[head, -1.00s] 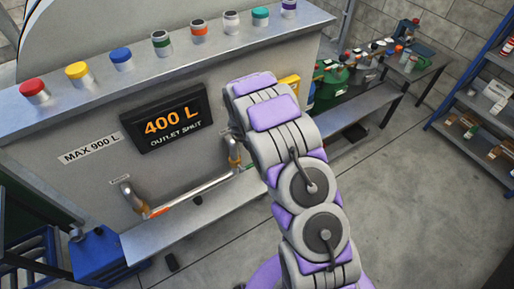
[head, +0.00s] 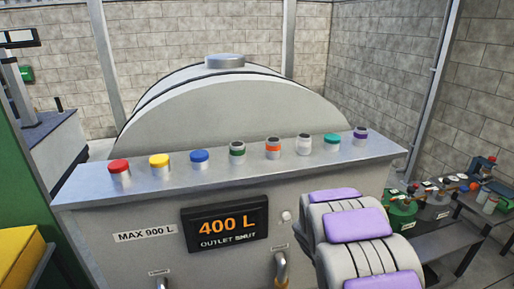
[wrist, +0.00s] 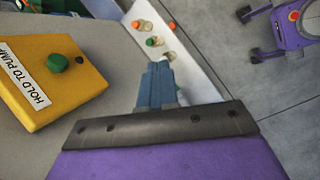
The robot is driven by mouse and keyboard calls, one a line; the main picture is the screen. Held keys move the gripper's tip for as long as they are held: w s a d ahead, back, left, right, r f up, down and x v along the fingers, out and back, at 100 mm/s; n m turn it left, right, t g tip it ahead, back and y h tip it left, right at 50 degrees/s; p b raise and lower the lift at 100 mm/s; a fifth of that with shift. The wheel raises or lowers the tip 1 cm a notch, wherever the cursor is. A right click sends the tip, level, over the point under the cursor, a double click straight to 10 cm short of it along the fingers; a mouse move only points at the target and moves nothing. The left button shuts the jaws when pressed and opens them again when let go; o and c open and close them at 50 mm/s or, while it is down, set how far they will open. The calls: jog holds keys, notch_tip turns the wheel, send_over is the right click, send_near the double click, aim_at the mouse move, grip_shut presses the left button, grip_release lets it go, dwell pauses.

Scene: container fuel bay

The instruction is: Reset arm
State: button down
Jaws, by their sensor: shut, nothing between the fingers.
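My arm (head: 352,240), grey with purple pads, rises at the lower right of the head view in front of the tank's metal housing. The end of the arm is out of the head view. In the wrist view my gripper (wrist: 158,72) shows as blue-grey fingers pressed together, with nothing between them. The fingers point toward a pale ledge (wrist: 190,70) holding small capped containers. A yellow box (wrist: 52,78) with a green button and a "HOLD TO PUMP" label is left of the fingers, apart from them.
Several colour-capped jars line the housing's top ledge (head: 82,188). The display (head: 225,222) below reads "400 L, OUTLET SHUT". Pipes show at the bottom edge. A cluttered bench (head: 440,235) stands at right. A yellow and green structure (head: 20,255) is at lower left.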

jog(key=s+a+r+m+g+y+b, duration=0.15)
jog(key=s+r+m, duration=0.25)
jog(key=s, duration=0.5)
jog(key=s+a+r+m+g+b, duration=0.1)
jog(key=s+r+m+b, duration=0.3)
jog(key=s, duration=0.6)
jog(key=s+a+m+g+y+b, duration=0.1)
jog(key=s+a+m+y+b, duration=0.2)
jog(key=s, duration=1.4)
jog(key=a+m, duration=0.3)
jog(key=a, duration=0.2)
jog(key=shift+a+f, duration=0.15)
jog(key=shift+f, duration=0.2)
jog(key=shift+s, duration=0.1)
